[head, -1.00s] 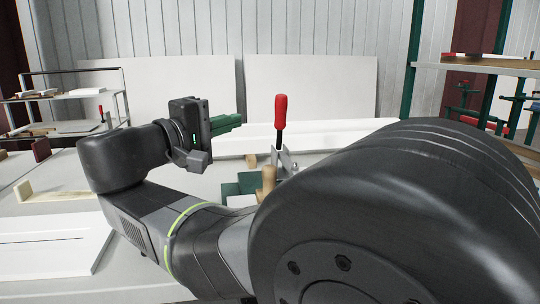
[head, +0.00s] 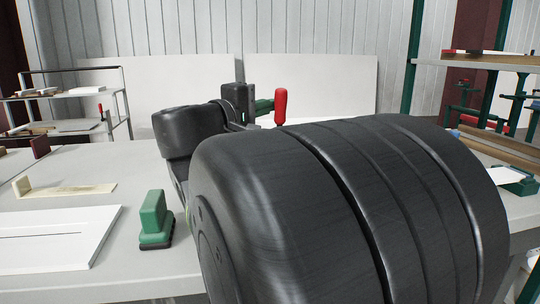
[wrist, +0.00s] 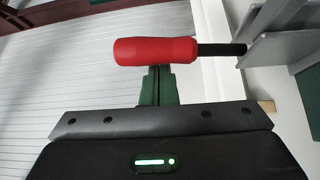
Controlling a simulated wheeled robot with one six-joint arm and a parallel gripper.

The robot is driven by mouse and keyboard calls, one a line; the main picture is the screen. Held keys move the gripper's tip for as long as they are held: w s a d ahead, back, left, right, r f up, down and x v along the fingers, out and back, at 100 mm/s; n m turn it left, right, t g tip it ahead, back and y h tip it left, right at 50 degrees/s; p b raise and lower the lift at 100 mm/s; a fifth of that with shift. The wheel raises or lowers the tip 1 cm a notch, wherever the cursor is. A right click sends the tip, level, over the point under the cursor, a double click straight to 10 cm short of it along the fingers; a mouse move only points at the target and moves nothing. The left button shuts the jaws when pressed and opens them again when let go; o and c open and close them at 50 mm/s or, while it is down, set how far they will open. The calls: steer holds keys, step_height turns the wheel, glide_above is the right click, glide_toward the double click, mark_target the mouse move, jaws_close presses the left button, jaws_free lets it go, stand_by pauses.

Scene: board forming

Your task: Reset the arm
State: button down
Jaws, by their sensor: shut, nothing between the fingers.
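My gripper (head: 264,105) shows small in the head view, beyond my large dark arm link, with its green fingers pointing right. In the wrist view its green fingers (wrist: 157,84) are together, with nothing between them. A toggle clamp's red handle (head: 281,106) stands upright just right of the fingers in the head view. In the wrist view the red handle (wrist: 156,51) lies across the picture at the fingertips. I cannot tell whether they touch. My arm link hides the clamp's lower part in the head view.
A green block-like tool (head: 154,218) stands on the grey table (head: 120,164), left of my arm. A white panel (head: 50,238) lies at the left, with a pale wooden piece (head: 66,188) behind it. A shelf rack (head: 470,66) stands at the right.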

steer(key=w+n+g+p, duration=0.1)
steer(key=p, duration=0.4)
steer(key=w+n+g+y+p, duration=0.1)
steer(key=w+n+p, duration=0.1)
steer(key=p, duration=0.3)
steer(key=w+a+f+n+g+y+p, duration=0.1)
steer(key=w+p, duration=0.1)
steer(key=p, duration=0.3)
steer(key=shift+f+p, duration=0.1)
steer(key=shift+p, duration=0.2)
steer(key=shift+f+n, duration=0.2)
steer(key=shift+n, duration=0.1)
steer(key=shift+r, duration=0.1)
